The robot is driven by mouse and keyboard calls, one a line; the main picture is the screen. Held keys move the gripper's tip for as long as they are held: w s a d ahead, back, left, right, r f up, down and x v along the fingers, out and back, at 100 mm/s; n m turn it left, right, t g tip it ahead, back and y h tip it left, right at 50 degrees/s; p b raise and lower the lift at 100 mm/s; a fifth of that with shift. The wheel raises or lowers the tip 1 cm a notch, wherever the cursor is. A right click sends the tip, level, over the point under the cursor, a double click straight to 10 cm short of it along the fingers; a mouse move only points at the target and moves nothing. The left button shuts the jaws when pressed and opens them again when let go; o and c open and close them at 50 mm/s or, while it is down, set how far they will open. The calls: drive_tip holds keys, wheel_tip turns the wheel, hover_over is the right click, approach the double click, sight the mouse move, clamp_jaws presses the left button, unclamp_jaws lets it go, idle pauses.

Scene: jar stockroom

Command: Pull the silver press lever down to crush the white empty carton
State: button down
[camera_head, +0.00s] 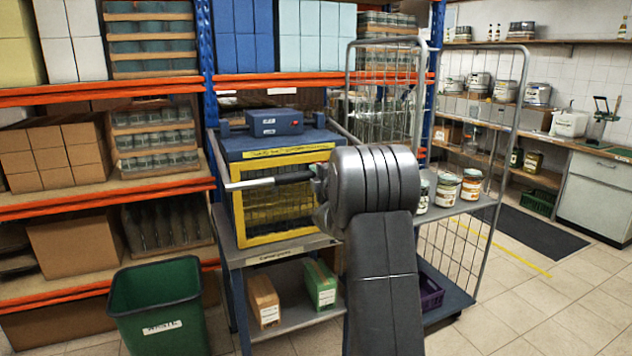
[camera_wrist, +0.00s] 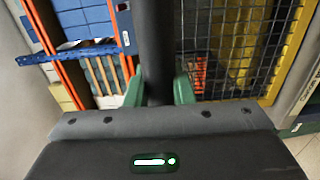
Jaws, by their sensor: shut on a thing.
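The press (camera_head: 280,200) is a blue-grey machine with a yellow-framed mesh guard, standing on a grey bench. Its lever (camera_head: 250,184) is a silver bar with a black grip, lying about level across the front of the guard. In the wrist view the dark lever grip (camera_wrist: 156,50) runs between the green fingers of my gripper (camera_wrist: 158,92), which is shut on it. In the head view my arm hides most of the gripper, at the right end of the lever. The mesh guard (camera_wrist: 235,50) also shows in the wrist view. I cannot make out a white carton inside the press.
A green bin (camera_head: 155,300) stands at the front left. A brown carton (camera_head: 263,298) and a green carton (camera_head: 320,284) sit on the bench's lower shelf. A wire trolley (camera_head: 495,160) with jars stands close on the right. Floor is free further right.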

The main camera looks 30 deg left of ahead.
drive_tip(key=shift+t+y, duration=0.3)
drive_tip(key=shift+t, duration=0.1)
drive_tip(key=shift+w+a+f+b, duration=0.15)
drive_tip(key=shift+f+b, duration=1)
drive_tip(key=shift+b, duration=0.65)
drive_tip(key=shift+w+a+f+b, duration=0.15)
drive_tip(key=shift+f+b, duration=0.95)
drive_tip(key=shift+b, duration=0.7)
drive_tip(key=c, duration=1.3)
unclamp_jaws()
drive_tip(key=shift+f, duration=0.1)
drive_tip(key=shift+r, duration=0.2)
drive_tip(key=b+v, duration=0.1)
drive_tip(key=v, duration=1.2)
drive_tip(key=shift+s+d, duration=0.2)
drive_tip(key=shift+d, duration=0.05)
drive_tip(key=shift+f, duration=0.1)
